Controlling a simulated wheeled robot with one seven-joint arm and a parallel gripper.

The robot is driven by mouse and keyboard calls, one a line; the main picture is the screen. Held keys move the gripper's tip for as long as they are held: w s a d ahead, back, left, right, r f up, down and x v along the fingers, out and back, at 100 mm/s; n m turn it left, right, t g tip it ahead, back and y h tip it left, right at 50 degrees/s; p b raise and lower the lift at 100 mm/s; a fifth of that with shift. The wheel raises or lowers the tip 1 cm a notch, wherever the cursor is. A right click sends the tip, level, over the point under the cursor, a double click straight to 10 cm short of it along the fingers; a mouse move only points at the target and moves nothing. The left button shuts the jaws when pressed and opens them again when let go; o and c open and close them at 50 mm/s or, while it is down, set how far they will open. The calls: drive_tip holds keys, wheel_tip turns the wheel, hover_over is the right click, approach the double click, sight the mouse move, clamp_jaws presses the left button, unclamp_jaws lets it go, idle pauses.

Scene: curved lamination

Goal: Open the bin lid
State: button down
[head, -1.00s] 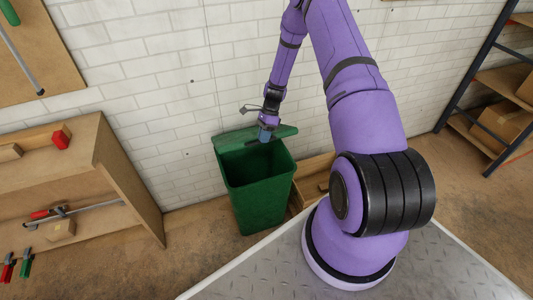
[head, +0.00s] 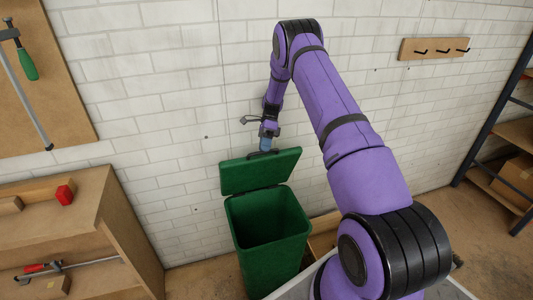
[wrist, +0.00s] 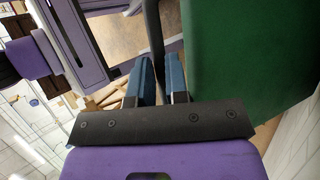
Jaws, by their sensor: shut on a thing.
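The green bin (head: 272,250) stands on the floor by the brick wall, its mouth uncovered in the head view. Its green lid (head: 255,174) is tilted up at the back, leaning toward the wall. My gripper (head: 264,146) is at the lid's upper edge. In the wrist view, the blue fingers of my gripper (wrist: 157,80) are shut on the dark bar-like lid handle (wrist: 153,30), which runs between them. The lid (wrist: 245,60) fills the right side of that view.
A wooden shelf (head: 115,220) with clamps stands to the left of the bin. A low wooden box (head: 323,236) is on the floor at the bin's right. The brick wall (head: 170,110) is close behind the lid. A dark metal rack (head: 487,95) stands at far right.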

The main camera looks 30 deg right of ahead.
drive_tip(key=shift+w+d+r, duration=0.1)
drive_tip(key=shift+w+d, duration=0.05)
drive_tip(key=shift+w, duration=0.2)
drive_tip(key=c, duration=1.4)
unclamp_jaws()
drive_tip(key=shift+r, duration=0.1)
drive_tip(key=shift+r, duration=0.25)
wheel_tip(320, 180, up, 3)
drive_tip(key=shift+f, duration=0.1)
drive_tip(key=s+a, duration=0.2)
drive_tip(key=s, duration=0.5)
drive_tip(key=s+a+r, duration=0.1)
drive_tip(key=s+a, duration=0.1)
drive_tip(key=s, duration=0.6)
drive_tip(key=shift+s+a+r, duration=0.25)
drive_tip(key=shift+a, duration=0.05)
